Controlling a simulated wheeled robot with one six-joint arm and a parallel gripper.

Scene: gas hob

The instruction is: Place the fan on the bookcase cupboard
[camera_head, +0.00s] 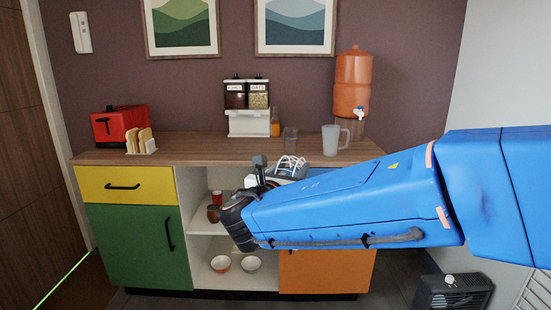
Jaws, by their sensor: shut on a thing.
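My gripper (262,174) is in front of the wooden counter, with its dark parts partly hidden by my blue arm. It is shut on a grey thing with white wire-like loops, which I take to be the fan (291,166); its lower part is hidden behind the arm. It shows against the counter's front edge, and whether it touches cannot be told. The bookcase cupboard (184,156) has a wooden top, a yellow drawer, a green door, open middle shelves and an orange door partly behind my arm.
Bare wood shows left of the jar stand. A dark grilled box (454,293) is at lower right.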

